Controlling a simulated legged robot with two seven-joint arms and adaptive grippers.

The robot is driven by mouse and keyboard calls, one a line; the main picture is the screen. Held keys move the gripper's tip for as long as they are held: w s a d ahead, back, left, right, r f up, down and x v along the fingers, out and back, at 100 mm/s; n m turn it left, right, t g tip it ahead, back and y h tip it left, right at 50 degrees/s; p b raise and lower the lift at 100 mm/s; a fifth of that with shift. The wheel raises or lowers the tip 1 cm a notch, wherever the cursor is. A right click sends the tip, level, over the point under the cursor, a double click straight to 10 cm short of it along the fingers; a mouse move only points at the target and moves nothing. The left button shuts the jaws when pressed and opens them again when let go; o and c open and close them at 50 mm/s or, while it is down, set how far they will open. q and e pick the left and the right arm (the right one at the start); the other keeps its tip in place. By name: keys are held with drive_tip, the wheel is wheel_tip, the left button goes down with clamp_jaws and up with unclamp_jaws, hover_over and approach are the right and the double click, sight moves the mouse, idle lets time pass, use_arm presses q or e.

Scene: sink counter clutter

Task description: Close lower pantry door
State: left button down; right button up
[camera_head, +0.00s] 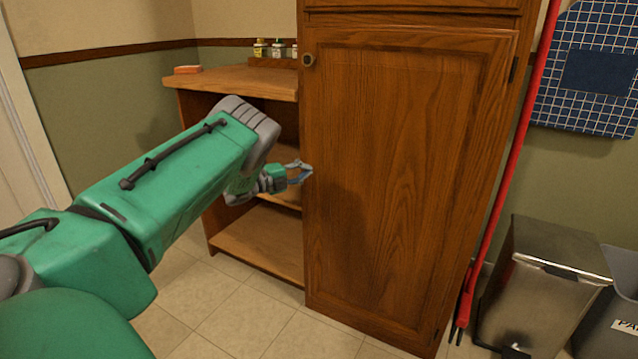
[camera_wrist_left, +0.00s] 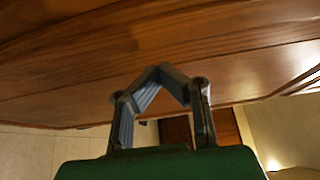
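The lower pantry door (camera_head: 405,190) is a tall brown wooden panel in the head view, with a round knob (camera_head: 308,60) at its upper left and hinges on its right side. It looks flush with the cabinet front, and I see no clear gap. My left gripper (camera_head: 304,172) is at the door's left edge, about mid-height. Whether it touches the door I cannot tell. In the left wrist view its fingertips (camera_wrist_left: 164,72) meet with nothing between them, close to a broad wooden surface (camera_wrist_left: 220,55). My right gripper is out of view.
An open shelf unit (camera_head: 235,82) stands left of the pantry, with small jars (camera_head: 277,50) and an orange item (camera_head: 187,69) on top. A red-handled pole (camera_head: 508,170), a metal bin (camera_head: 545,285) and a grey bin (camera_head: 622,300) stand to the right. Tiled floor lies in front.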

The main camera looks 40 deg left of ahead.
use_arm(q)
drive_tip(key=s+a+p, duration=0.1)
drive_tip(key=s+a, duration=0.3)
drive_tip(key=a, duration=0.4)
drive_tip(key=shift+s+a, duration=0.15)
drive_tip(key=shift+a, duration=0.15)
drive_tip(key=shift+f, duration=0.1)
